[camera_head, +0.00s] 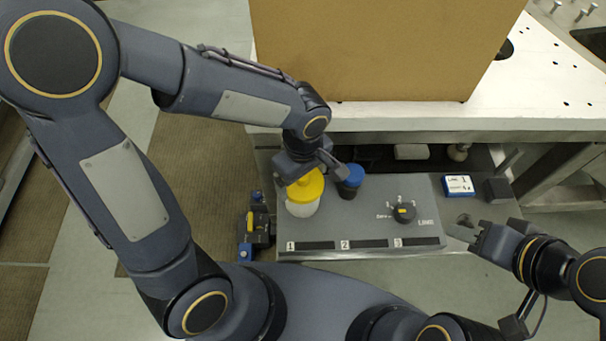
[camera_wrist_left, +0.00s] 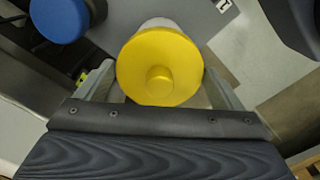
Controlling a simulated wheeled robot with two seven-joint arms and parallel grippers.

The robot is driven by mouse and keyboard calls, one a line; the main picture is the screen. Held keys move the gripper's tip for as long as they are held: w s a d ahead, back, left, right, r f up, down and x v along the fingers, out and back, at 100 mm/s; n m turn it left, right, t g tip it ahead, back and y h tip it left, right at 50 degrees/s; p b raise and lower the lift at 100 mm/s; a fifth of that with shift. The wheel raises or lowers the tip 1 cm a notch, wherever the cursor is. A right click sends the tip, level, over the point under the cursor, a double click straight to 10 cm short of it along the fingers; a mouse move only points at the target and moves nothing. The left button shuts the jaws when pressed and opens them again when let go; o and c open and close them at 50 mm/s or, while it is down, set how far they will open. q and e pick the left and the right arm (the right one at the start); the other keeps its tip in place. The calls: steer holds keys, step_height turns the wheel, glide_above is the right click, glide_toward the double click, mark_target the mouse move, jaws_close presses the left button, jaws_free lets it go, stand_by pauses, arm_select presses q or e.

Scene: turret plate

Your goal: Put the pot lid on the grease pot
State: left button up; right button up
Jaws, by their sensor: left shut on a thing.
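The yellow pot lid (camera_head: 307,187) is at the left end of the grey plate, with the whitish grease pot (camera_head: 302,209) directly under it. My left gripper (camera_head: 316,174) is shut on the lid from above. In the left wrist view the lid (camera_wrist_left: 158,60) with its round knob lies between the two fingers, and a little of the pot (camera_wrist_left: 160,23) shows behind it. Whether the lid is seated on the rim or just above it, I cannot tell. My right gripper (camera_head: 470,234) is at the plate's right edge, away from the pot; its finger gap is unclear.
A blue-capped dark pot (camera_head: 350,181) stands just right of the lid, close to my left finger. A black dial with a yellow mark (camera_head: 404,211) is mid-plate. A blue-and-white labelled box (camera_head: 458,186) is at the right. A large brown board (camera_head: 380,50) stands behind.

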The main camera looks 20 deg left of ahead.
arm_select(q)
steer(key=shift+f+b, duration=0.7)
steer(key=shift+b, duration=0.1)
stand_by(0.6)
steer(key=o, duration=0.7)
steer(key=shift+o, duration=0.2)
steer(key=shift+r+p, duration=2.65)
steer(key=shift+r, duration=0.9)
